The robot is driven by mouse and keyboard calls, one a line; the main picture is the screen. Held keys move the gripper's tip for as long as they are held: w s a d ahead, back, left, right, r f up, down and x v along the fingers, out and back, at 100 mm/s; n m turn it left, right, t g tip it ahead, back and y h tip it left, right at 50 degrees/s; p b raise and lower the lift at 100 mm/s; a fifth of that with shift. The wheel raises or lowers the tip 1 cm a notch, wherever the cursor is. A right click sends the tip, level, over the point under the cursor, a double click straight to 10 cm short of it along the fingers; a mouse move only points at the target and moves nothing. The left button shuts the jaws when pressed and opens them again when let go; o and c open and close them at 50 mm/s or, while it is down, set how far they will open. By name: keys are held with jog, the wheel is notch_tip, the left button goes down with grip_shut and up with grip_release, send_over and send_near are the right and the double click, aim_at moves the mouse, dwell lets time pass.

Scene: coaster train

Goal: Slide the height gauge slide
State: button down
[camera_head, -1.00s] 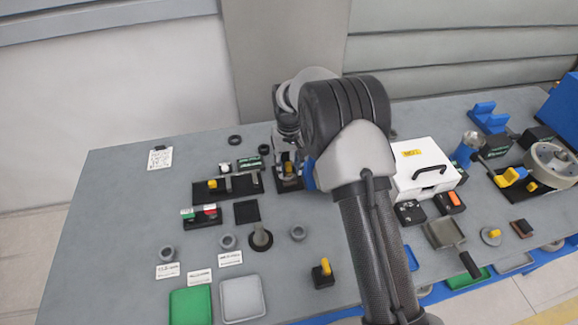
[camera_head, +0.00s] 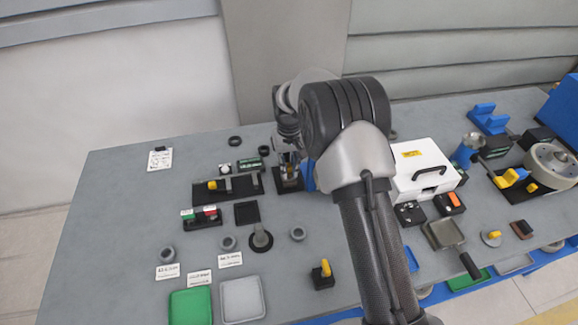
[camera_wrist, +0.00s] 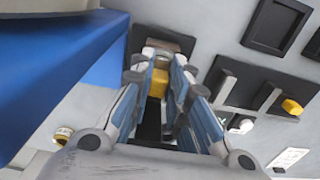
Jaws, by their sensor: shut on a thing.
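The height gauge stands near the back middle of the table, on a black base (camera_head: 290,186). Its yellow slide (camera_wrist: 157,83) shows between my fingers in the wrist view. My gripper (camera_wrist: 160,90) is shut on this yellow slide, with a finger on each side. In the head view my gripper (camera_head: 289,158) comes down over the gauge from above and covers most of it and of the slide. A grey-brown block (camera_wrist: 166,39) shows just beyond the fingertips in the wrist view.
A blue upright part (camera_wrist: 55,70) is close on the left in the wrist view. A black fixture with a yellow knob (camera_head: 212,185) lies left of the gauge. A white case (camera_head: 425,172) stands to the right.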

aim_at(289, 168)
jog(key=shift+r+p, duration=0.95)
jog(key=shift+r, duration=0.4)
jog(key=shift+w+f, duration=0.1)
jog(key=shift+w, duration=0.05)
jog(key=c, duration=1.8)
grip_release()
jog(key=shift+o, duration=1.4)
notch_tip(289, 168, up, 12)
